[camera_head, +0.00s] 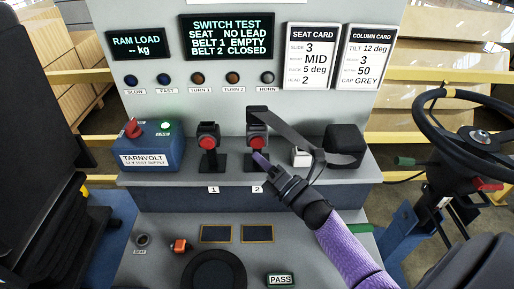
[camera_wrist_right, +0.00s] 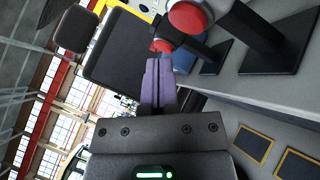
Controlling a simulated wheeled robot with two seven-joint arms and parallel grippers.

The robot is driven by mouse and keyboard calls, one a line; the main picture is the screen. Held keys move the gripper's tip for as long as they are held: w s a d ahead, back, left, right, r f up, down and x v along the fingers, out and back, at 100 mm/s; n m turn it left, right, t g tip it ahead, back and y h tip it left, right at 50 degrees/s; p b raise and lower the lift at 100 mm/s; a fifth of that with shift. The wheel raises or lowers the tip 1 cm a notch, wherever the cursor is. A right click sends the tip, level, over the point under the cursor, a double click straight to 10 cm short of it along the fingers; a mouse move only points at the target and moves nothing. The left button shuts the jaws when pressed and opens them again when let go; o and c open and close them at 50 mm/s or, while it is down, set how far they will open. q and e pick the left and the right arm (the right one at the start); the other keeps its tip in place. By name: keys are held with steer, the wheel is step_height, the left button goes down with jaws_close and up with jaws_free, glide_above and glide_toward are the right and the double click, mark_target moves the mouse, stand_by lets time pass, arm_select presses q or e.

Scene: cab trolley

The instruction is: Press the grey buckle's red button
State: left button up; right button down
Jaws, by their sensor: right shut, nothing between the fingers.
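Two dark buckles with red buttons stand on the console shelf. Buckle 1 (camera_head: 208,130) has its red button (camera_head: 207,142) facing me. Buckle 2 (camera_head: 256,127) has a strap at its top and a red button (camera_head: 257,143). In the right wrist view the fingers (camera_wrist_right: 158,72) point up, with a near red button (camera_wrist_right: 190,14) at upper right and a farther one (camera_wrist_right: 162,46) beyond the tips.
A blue supply box (camera_head: 150,148) with a red knob stands left of the buckles. A black block (camera_head: 344,143) and the black strap (camera_head: 290,134) lie right. The steering wheel (camera_head: 431,100) is far right. The screen (camera_head: 227,37) reads belt 1 empty, belt 2 closed.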

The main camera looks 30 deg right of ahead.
mark_target(257, 143)
steer(key=shift+w+d+b, duration=0.3)
steer(key=shift+w+d, duration=0.2)
steer(key=shift+w, duration=0.3)
stand_by(1.1)
stand_by(0.3)
steer(key=shift+w+d+b, duration=0.25)
steer(key=shift+w+b, duration=0.05)
steer(key=shift+w, duration=0.05)
